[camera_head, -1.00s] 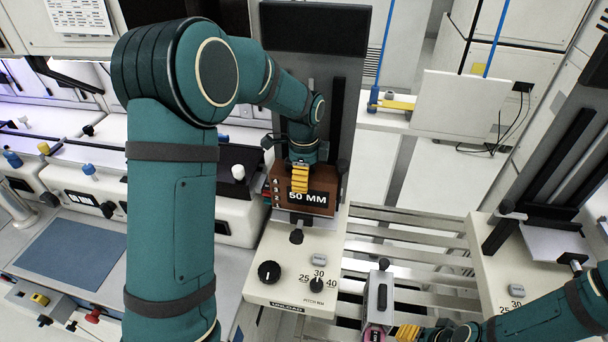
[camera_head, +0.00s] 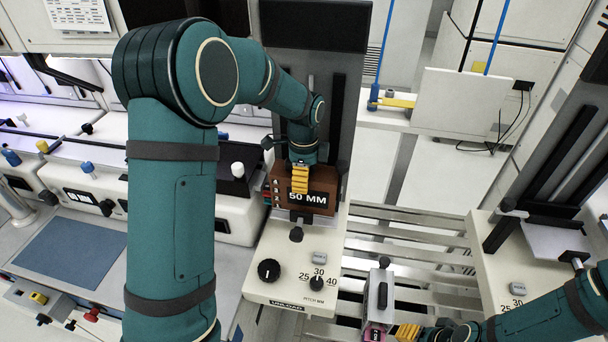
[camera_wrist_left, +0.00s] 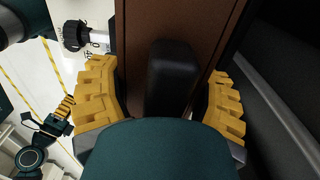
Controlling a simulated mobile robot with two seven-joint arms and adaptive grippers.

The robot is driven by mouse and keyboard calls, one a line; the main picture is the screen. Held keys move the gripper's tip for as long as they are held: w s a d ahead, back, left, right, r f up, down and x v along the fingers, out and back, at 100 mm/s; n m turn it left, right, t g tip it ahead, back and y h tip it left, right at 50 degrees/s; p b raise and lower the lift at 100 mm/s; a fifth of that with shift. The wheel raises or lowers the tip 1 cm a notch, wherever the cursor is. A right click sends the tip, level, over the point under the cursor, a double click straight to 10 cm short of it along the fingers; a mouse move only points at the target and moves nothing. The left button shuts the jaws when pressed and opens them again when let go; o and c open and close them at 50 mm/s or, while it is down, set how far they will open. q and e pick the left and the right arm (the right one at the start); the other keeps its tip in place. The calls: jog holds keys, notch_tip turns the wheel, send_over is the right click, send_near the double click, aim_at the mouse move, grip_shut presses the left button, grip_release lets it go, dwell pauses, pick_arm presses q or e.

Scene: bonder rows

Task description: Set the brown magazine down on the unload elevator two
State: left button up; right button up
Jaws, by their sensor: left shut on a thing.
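The brown magazine (camera_head: 325,183), with a "50 MM" label, is upright at the column of the beige unload elevator (camera_head: 262,288). My left gripper (camera_head: 300,180) is shut on the magazine's black handle. In the left wrist view, the yellow fingers (camera_wrist_left: 170,105) are on either side of the black handle (camera_wrist_left: 171,80) on the brown magazine (camera_wrist_left: 150,20). The magazine's underside is hidden, so I cannot tell whether it touches the elevator's platform. My right gripper (camera_head: 407,332) is at the bottom edge beside a grey and pink object (camera_head: 378,318); its fingertips are unclear.
Another beige elevator unit (camera_head: 490,270) with a dark-railed column stands at the right. Slatted rails (camera_head: 405,240) lie between the two units. White machines (camera_head: 85,190) and a blue mat (camera_head: 70,252) are at the left. The elevator's dial (camera_head: 269,270) is in front of the magazine.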

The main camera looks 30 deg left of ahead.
pick_arm(q)
jog(key=shift+f, duration=0.25)
jog(key=o, duration=1.3)
notch_tip(320, 180, up, 12)
jog(key=shift+r, duration=0.1)
dwell(0.9)
